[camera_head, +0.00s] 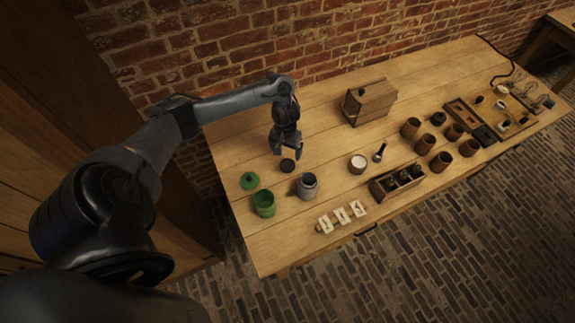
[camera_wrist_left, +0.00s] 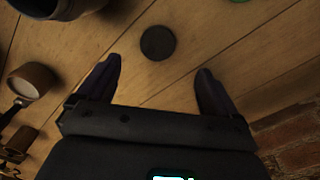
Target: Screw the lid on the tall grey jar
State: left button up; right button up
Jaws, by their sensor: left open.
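The tall grey jar (camera_head: 307,186) stands upright and open near the front left of the table. Part of it shows at the top left of the wrist view (camera_wrist_left: 55,10). A dark round lid (camera_head: 287,166) lies flat on the table behind and left of the jar. In the wrist view the lid (camera_wrist_left: 157,43) is ahead of the fingers, slightly beyond the tips. My left gripper (camera_head: 287,152) is open and empty, pointing down above the table near the lid. My right gripper is in neither view.
A green jar (camera_head: 263,203) and its green lid (camera_head: 249,181) stand left of the grey jar. White cards (camera_head: 341,217) lie at the front. A white-topped jar (camera_head: 357,163), a wooden box (camera_head: 369,102) and several brown jars (camera_head: 424,144) are to the right.

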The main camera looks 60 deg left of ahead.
aim_at(287, 165)
pick_arm(q)
notch_tip(287, 165, down, 4)
jog(key=shift+d+b, duration=0.1)
jog(key=shift+b, duration=0.65)
jog(key=shift+f, duration=0.25)
jog(key=shift+w+f+b, duration=0.1)
jog(key=shift+f+b, duration=0.75)
jog(key=shift+f, duration=1.75)
